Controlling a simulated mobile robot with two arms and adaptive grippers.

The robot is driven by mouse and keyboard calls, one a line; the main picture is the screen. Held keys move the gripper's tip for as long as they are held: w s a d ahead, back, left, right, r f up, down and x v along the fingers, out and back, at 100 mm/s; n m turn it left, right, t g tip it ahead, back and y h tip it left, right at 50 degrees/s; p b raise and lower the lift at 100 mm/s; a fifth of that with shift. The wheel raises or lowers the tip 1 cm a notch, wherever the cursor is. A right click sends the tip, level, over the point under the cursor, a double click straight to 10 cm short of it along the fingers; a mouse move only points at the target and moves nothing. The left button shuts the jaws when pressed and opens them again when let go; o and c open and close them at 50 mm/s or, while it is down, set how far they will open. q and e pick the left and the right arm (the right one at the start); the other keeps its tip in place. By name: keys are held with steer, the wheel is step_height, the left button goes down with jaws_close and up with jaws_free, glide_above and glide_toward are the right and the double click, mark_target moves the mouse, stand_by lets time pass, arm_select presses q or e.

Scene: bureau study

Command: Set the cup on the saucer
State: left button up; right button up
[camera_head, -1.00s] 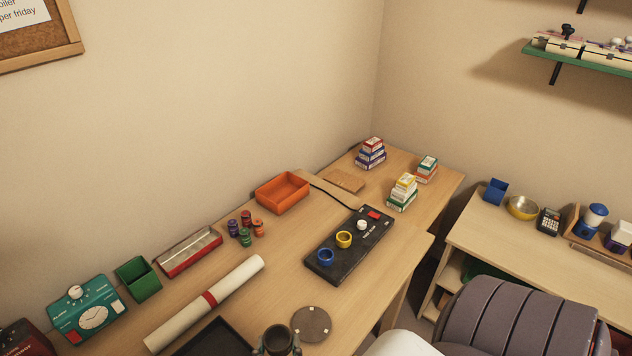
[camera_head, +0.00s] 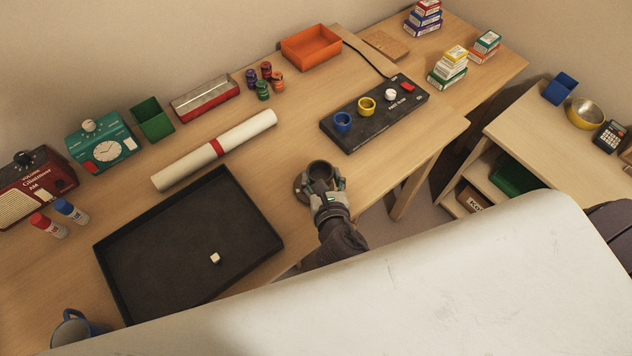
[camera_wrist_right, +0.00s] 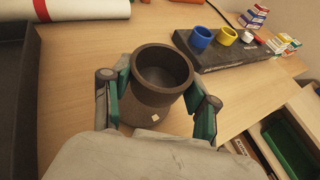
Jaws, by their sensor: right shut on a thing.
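The dark grey cup (camera_head: 321,171) is upright between the fingers of my right gripper (camera_head: 325,188), near the table's front edge. In the right wrist view the cup (camera_wrist_right: 162,78) fills the space between the fingers of the gripper (camera_wrist_right: 158,92), which is shut on its sides. My left gripper is not in view.
A black control box (camera_head: 375,118) with blue and yellow rings stands behind and right. A black tray (camera_head: 165,245) with a small white cube lies to the left. A rolled paper (camera_head: 190,165) lies behind. A mug with a blue handle (camera_head: 72,330) stands at bottom left.

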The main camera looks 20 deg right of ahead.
steer(key=shift+w+a+f, duration=0.3)
steer(key=shift+w+f, duration=0.2)
steer(key=shift+w, duration=0.1)
steer(key=shift+w+a+f, duration=0.15)
steer(key=shift+w, duration=0.1)
steer(key=shift+f, duration=0.2)
step_height(320, 180, down, 4)
steer(key=shift+r+b, duration=0.1)
steer(key=shift+b, duration=0.6)
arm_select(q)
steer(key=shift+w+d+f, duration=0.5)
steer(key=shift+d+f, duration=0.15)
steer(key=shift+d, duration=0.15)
arm_select(e)
steer(key=o, duration=1.2)
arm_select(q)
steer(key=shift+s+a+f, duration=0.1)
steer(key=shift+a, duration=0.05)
